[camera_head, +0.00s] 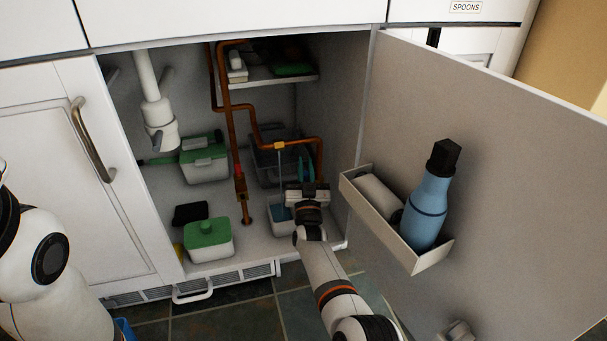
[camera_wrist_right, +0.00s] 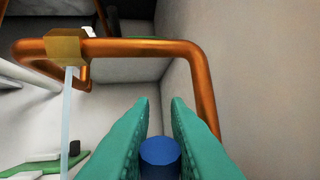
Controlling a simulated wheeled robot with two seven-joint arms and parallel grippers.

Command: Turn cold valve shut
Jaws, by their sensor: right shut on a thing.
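The cold valve shows as a blue round knob (camera_wrist_right: 160,156) between the teal fingers in the right wrist view, below a bent copper pipe. My right gripper (camera_head: 304,168) reaches into the open cupboard, near the copper pipe on the right. Its fingers also show in the right wrist view (camera_wrist_right: 160,118), closed on either side of the blue knob. In the head view the gripper hides the knob. My left arm is at the left edge of the head view, and its gripper is out of view.
The copper pipe (camera_head: 298,140) carries a brass fitting (camera_head: 280,145). A door caddy (camera_head: 432,258) holds a blue bottle (camera_head: 430,205) right of my arm. A green-lidded box (camera_head: 208,238) stands on the cupboard floor. A shelf (camera_head: 272,81) is above.

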